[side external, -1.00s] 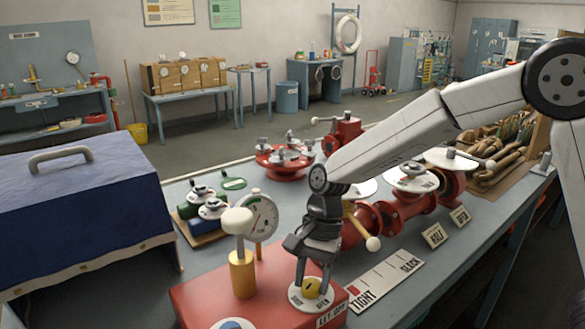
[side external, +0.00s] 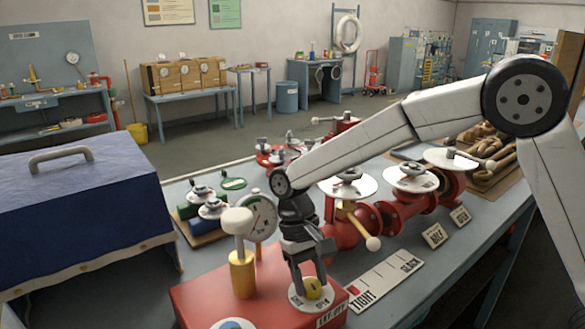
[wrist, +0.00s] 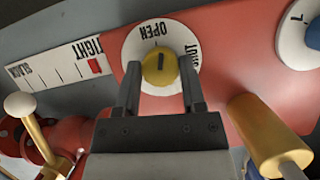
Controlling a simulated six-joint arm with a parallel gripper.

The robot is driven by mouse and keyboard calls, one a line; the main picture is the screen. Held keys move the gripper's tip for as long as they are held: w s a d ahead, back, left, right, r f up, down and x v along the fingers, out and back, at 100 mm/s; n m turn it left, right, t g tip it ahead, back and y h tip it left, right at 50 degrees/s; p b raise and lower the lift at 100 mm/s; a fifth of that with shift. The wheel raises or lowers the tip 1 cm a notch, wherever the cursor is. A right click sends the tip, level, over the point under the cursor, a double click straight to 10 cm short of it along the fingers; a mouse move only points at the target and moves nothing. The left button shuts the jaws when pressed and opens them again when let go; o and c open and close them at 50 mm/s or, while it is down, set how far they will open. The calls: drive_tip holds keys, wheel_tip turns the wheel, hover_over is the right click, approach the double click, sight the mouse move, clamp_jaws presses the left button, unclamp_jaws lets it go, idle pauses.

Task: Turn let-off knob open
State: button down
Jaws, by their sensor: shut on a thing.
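The yellow let-off knob (side external: 313,288) sits on a round white dial plate (side external: 297,302) on top of the red box (side external: 215,290). In the wrist view the knob (wrist: 159,72) carries a short dark mark, lying roughly up and down in the picture. The printed word OPEN is above the knob and SHUT is to its upper right. My gripper (side external: 309,280) points down over the dial and is shut on the knob. In the wrist view its two fingers (wrist: 160,88) stand on either side of the knob.
A pressure gauge (side external: 262,218) and a white-topped yellow plunger (side external: 240,255) stand left of my gripper. A TIGHT/SLACK scale plate (side external: 385,282) lies to the right. Red valve fittings (side external: 400,215) stand behind, and a blue covered case (side external: 80,200) is at left.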

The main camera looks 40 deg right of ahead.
drive_tip(key=shift+a+n+h, duration=0.1)
drive_tip(key=shift+n+h, duration=0.5)
drive_tip(key=shift+n, duration=0.8)
drive_tip(key=shift+c, duration=0.9)
unclamp_jaws()
drive_tip(key=v, duration=0.8)
drive_tip(key=shift+f, duration=0.1)
